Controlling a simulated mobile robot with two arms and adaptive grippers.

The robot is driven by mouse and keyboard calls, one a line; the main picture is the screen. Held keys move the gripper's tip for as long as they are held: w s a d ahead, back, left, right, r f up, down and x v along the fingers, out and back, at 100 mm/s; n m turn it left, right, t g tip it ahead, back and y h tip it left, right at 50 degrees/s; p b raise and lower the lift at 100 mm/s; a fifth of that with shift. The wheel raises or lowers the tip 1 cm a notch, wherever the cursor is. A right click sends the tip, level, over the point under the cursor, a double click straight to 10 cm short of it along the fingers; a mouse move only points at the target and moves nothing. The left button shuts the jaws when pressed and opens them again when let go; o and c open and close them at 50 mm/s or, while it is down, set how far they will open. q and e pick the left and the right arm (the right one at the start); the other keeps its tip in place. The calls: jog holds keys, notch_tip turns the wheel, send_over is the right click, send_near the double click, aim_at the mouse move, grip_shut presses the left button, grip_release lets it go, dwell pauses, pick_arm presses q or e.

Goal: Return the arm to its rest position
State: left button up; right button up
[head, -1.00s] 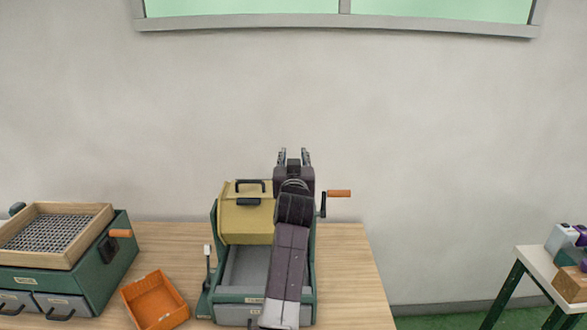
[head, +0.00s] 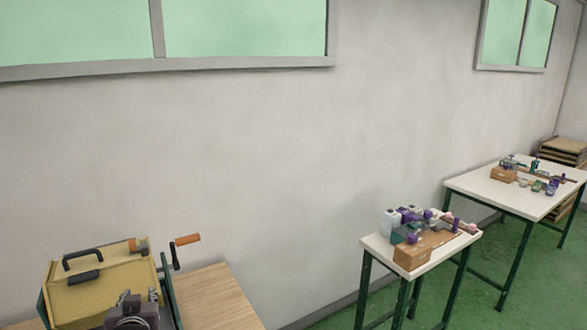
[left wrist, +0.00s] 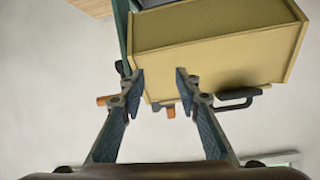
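My left gripper (head: 130,300) shows low in the head view, in front of the right part of a yellow box (head: 98,286). In the left wrist view the left gripper (left wrist: 157,76) is open, its two fingers well apart, with nothing held between them. The yellow box (left wrist: 218,50) fills the upper part of that view beyond the fingers. Its black handle (left wrist: 240,98) and an orange knob (left wrist: 170,109) show there too. My right gripper is in neither view.
A crank with an orange handle (head: 187,239) stands right of the yellow box, above the wooden bench (head: 215,298). A small white table (head: 375,245) with purple, white and green items stands to the right. A second white table (head: 480,192) stands farther back. Green floor lies between them.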

pick_arm(q)
jog(key=s+d+f+m+g+h, duration=0.2)
jog(key=s+d+f, duration=0.3)
jog(key=s+f, duration=0.3)
jog(key=s+d+f+m+g+h, duration=0.15)
jog(key=s+d+f, duration=0.4)
jog(key=s, duration=0.55)
jog(key=s+d+f+m+g+h, duration=0.1)
jog(key=s+d+f+g, duration=0.2)
jog(key=s, duration=0.6)
jog(key=s+d+f+m+g+h, duration=0.15)
jog(key=s+d, duration=0.25)
jog(key=s, duration=0.4)
notch_tip(320, 180, down, 30)
jog(key=s+f+g+b, duration=0.1)
jog(key=g+b, duration=0.1)
jog(key=b, duration=0.3)
jog(key=s+a+f+b, duration=0.1)
jog(key=s+f+b, duration=0.1)
jog(key=s+f, duration=0.7)
jog(key=s+a+f+g+b, duration=0.1)
jog(key=s+a+f+b, duration=0.1)
jog(key=s+f, duration=0.7)
notch_tip(320, 180, down, 4)
jog(key=shift+a+r+b, duration=0.1)
jog(key=shift+a+b, duration=0.1)
jog(key=shift+b, duration=0.15)
